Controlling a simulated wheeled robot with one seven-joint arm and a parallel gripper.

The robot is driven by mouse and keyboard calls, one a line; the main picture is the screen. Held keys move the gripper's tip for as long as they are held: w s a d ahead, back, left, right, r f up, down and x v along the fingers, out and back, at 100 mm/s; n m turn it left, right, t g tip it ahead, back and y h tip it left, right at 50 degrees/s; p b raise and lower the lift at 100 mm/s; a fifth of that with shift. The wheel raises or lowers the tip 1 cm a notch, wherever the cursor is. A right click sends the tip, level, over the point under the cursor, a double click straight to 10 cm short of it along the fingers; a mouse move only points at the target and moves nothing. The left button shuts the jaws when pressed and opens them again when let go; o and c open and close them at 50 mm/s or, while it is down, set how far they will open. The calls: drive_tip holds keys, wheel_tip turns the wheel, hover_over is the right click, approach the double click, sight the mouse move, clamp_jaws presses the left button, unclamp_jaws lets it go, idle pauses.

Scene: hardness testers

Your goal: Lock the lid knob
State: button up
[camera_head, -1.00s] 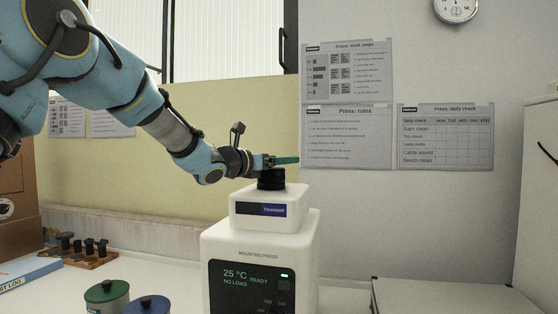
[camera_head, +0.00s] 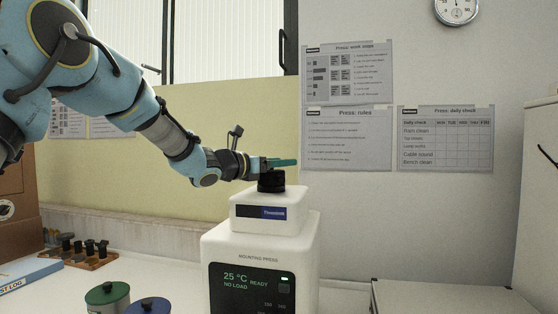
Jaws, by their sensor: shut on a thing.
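The black lid knob (camera_head: 271,183) sits on top of the white mounting press (camera_head: 258,243), near the middle of the view. My gripper (camera_head: 283,163) reaches in from the left, with its green fingers at the top of the knob. It is shut on the knob, though the fingers overlap in this side view and the contact itself is hard to see.
A green-lidded tin (camera_head: 108,293) and a blue-lidded tin (camera_head: 148,305) stand on the bench at front left. A wooden rack (camera_head: 90,257) with several dark pieces is behind them. A cardboard box (camera_head: 18,200) is at the far left. A white cabinet (camera_head: 535,200) stands at right.

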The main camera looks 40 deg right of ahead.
drive_tip(key=shift+s+m+g, duration=0.1)
drive_tip(key=shift+m+g, duration=0.2)
drive_tip(key=shift+g, duration=0.1)
drive_tip(key=o, duration=1.4)
drive_tip(key=shift+c, duration=0.2)
drive_tip(key=a+b, duration=0.1)
drive_tip(key=a, duration=0.2)
drive_tip(key=a+b, duration=0.1)
drive_tip(key=a, duration=0.3)
drive_tip(key=a+b, duration=0.1)
drive_tip(key=a, duration=0.3)
drive_tip(key=shift+w, duration=0.35)
